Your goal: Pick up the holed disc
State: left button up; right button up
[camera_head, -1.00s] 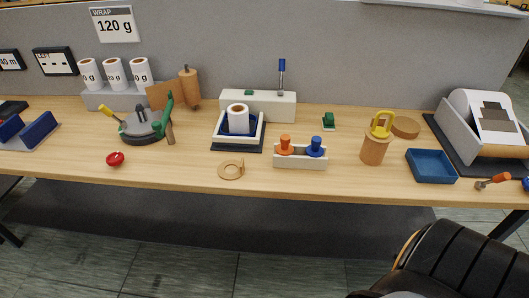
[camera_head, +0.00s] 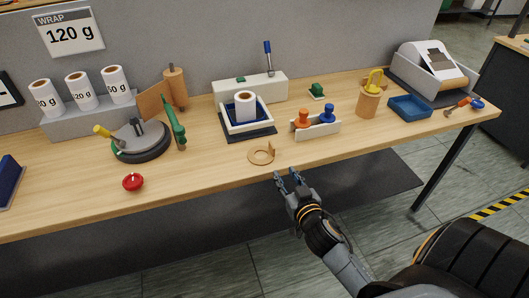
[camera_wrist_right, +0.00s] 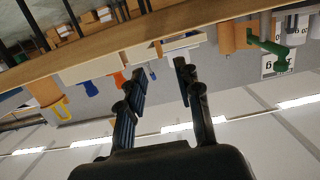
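The holed disc (camera_head: 251,157) is a flat wooden ring with a small upright tab on its right side. It lies on the table near the front edge in the head view. My right gripper (camera_head: 286,175) is in front of the table edge, just below and right of the disc, apart from it. Its fingers are spread and empty; the right wrist view also shows the open fingers (camera_wrist_right: 158,80). I cannot make out the disc in the wrist view. My left gripper is not in view.
A white holder (camera_head: 316,131) with orange and blue knobs stands right of the disc. A white tray with a roll (camera_head: 245,108) stands behind it. A red knob (camera_head: 133,182) lies to the left. The table (camera_head: 205,172) is clear between them.

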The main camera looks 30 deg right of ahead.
aim_at(274, 150)
jog(key=w, duration=0.1)
jog(key=w+d, duration=0.1)
jog(key=w, duration=0.2)
jog(key=shift+d+r, duration=0.25)
jog(key=x, duration=0.4)
jog(key=shift+a+p, duration=0.1)
jog(key=shift+p, duration=0.25)
jog(key=shift+w, duration=0.45)
jog(key=shift+p+x, duration=0.4)
jog(key=shift+x, duration=2)
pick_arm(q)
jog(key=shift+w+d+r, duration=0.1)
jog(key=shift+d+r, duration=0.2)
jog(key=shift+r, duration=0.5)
pick_arm(e)
jog(key=shift+r, duration=0.15)
jog(key=shift+c, duration=0.4)
grip_shut()
